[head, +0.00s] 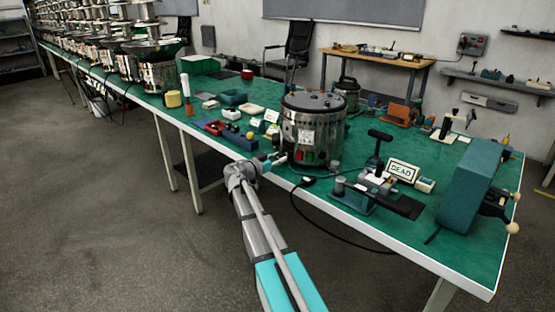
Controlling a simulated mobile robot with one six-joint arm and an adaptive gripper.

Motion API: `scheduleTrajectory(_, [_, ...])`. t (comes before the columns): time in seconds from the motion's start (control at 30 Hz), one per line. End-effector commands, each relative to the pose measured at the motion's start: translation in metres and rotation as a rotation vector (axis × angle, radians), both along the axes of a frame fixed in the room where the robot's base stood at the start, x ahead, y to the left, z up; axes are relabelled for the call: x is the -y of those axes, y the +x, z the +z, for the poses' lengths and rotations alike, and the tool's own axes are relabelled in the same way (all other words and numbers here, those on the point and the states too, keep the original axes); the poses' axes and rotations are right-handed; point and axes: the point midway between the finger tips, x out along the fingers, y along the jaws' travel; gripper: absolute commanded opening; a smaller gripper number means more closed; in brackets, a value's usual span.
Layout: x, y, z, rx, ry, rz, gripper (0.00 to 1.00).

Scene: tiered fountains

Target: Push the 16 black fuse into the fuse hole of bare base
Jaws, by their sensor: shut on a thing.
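A silver drum-shaped base (313,125) with a dark top stands upright on the green bench, right of my gripper. It looks like the bare base. Its lower front has a label and small red and green parts; I cannot make out the fuse hole. My gripper (277,159) is at the bench's front edge, close to the lower left of the base. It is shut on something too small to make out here. The black fuse cannot be told apart. I cannot tell whether the gripper or what it holds touches the base.
A blue box (233,136), trays and small white cards lie left of the base. Right of it are a clamp-like fixture (358,195), a "DEAD" sign (403,171) and a large teal box (472,186). A black cable (308,181) hangs over the front edge. Tiered fountains (150,65) line the far left.

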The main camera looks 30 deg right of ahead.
Motion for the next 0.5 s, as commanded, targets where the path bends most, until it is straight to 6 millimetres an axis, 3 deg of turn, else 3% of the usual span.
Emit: scheduleTrajectory(0.5, [0.0087, 0.0026, 0.0, 0.0, 0.0, 0.001, 0.13])
